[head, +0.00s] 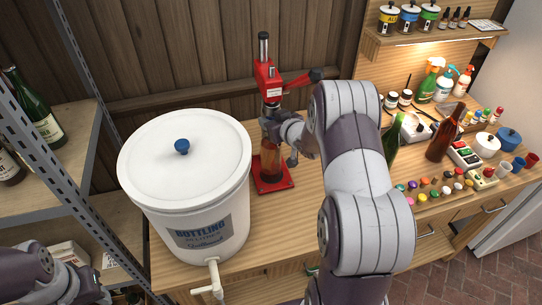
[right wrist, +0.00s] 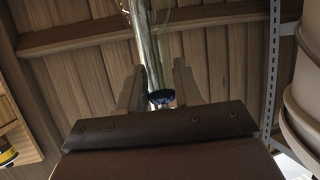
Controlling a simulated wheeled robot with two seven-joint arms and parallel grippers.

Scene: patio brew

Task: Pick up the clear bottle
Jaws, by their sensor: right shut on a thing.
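The clear bottle (head: 270,162), with amber liquid showing in it, stands upright at the red bench capper (head: 272,85), over its red base plate. My right gripper (head: 284,130) is at the bottle's upper part, in front of the capper, and largely covers the neck. In the right wrist view the right gripper (right wrist: 158,88) has its fingers on either side of a pale glassy shape with a dark blue end (right wrist: 161,97); it is shut on the bottle. My left arm shows at the bottom left of the head view, but its fingers do not show.
A big white bottling bucket (head: 185,165) with lid and tap stands left of the capper. A green bottle (head: 392,140) and a brown bottle (head: 445,135) stand to the right, behind several coloured caps. Spray bottles and jars fill the back right.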

